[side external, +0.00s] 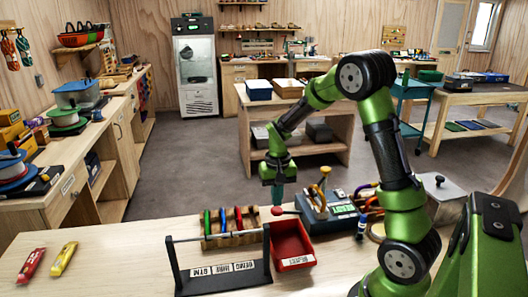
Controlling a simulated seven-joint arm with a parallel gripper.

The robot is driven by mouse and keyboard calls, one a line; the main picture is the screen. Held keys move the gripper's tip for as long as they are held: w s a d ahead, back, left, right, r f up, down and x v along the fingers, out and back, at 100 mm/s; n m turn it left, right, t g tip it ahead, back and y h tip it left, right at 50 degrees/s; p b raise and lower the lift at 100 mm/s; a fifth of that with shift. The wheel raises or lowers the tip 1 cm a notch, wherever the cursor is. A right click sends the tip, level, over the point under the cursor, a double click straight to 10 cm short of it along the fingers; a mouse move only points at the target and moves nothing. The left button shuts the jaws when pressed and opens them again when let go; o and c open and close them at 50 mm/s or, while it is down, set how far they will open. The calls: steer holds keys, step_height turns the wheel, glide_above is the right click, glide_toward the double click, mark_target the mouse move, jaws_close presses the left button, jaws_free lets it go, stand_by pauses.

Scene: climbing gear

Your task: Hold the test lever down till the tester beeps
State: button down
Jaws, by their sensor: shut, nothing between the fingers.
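The tester (342,222) is a grey-green box on the bench, with an orange-yellow hooked part standing on top. A red knob (277,211) sticks out to its left on a thin arm and looks like the end of the test lever. My gripper (278,198) points straight down with its fingers shut and empty, right above the red knob. The tips look very close to the knob; I cannot tell from this view whether they touch it. Any display or light on the tester is too small to read.
A red bin labelled reject (292,246) stands just in front of the knob. A wooden rack of coloured carabiners (232,228) is to its left, behind a black stand with a bar (222,270). Red and yellow packets (63,258) lie at the left. The bench between is clear.

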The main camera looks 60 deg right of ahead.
mark_target(277, 209)
steer(key=shift+f, duration=0.2)
steer(key=shift+f, duration=2.45)
steer(key=shift+r, duration=4.85)
